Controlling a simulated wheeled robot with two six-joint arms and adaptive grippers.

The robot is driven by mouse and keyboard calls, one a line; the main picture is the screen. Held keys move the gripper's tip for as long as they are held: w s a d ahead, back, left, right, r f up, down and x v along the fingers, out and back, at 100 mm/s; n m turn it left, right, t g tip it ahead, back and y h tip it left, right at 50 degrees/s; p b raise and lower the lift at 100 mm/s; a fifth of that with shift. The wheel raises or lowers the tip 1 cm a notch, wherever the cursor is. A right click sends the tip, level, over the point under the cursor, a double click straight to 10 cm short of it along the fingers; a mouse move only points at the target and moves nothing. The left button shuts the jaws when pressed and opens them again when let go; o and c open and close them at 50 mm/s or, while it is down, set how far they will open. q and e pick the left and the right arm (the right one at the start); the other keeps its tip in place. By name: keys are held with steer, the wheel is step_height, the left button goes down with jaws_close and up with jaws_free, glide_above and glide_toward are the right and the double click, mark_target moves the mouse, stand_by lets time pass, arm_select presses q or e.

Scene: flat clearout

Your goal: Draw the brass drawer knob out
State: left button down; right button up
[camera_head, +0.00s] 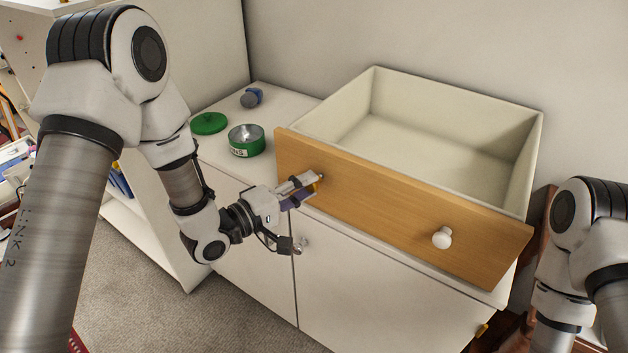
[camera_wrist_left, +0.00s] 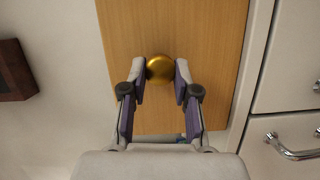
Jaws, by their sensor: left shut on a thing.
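The brass drawer knob (camera_wrist_left: 160,69) is a round golden knob on the wooden drawer front (camera_wrist_left: 180,25). In the left wrist view it sits between the two fingertips of my left gripper (camera_wrist_left: 161,74), which is shut on it. In the head view my left gripper (camera_head: 311,184) is at the left part of the drawer front (camera_head: 395,205), and its fingers hide most or all of the brass knob. The drawer (camera_head: 528,160) is an open, empty white box. A white knob (camera_head: 442,237) is on the right part of the same front. My right gripper is out of view.
The drawer rests on a white cabinet (camera_head: 375,280). A metal door handle (camera_wrist_left: 291,149) is near my left gripper.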

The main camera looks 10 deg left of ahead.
arm_select(q)
steer(key=shift+s+a, duration=0.25)
steer(key=shift+s, duration=0.4)
steer(key=shift+s+a, duration=0.25)
steer(key=shift+s, duration=0.35)
steer(key=shift+s+a, duration=0.2)
steer(key=shift+s, duration=0.45)
steer(key=shift+s+a, duration=0.25)
steer(key=shift+s, duration=0.35)
